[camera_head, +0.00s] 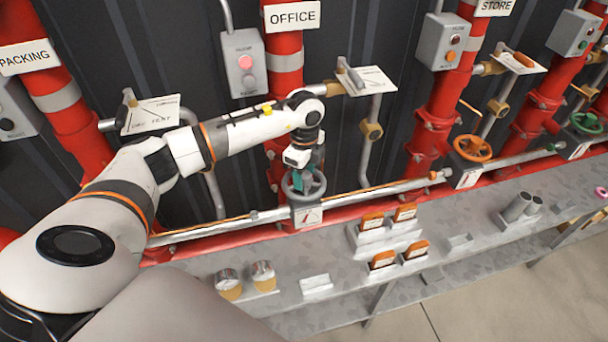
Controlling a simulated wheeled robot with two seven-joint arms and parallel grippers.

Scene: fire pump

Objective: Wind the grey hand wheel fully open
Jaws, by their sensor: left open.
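The grey hand wheel (304,184) is mounted on the red OFFICE pipe (284,60), just above a small white dial plate (308,216). My left arm comes in from the left, and my left gripper (303,176) points down at the wheel. Its fingers are at the wheel's upper part and overlap it in the picture. The gripper is open. I cannot tell whether the fingers touch the rim. My right gripper is not in view.
An orange hand wheel (472,149) and a green one (587,123) are on pipes to the right. A switch box (244,63) hangs beside the OFFICE pipe.

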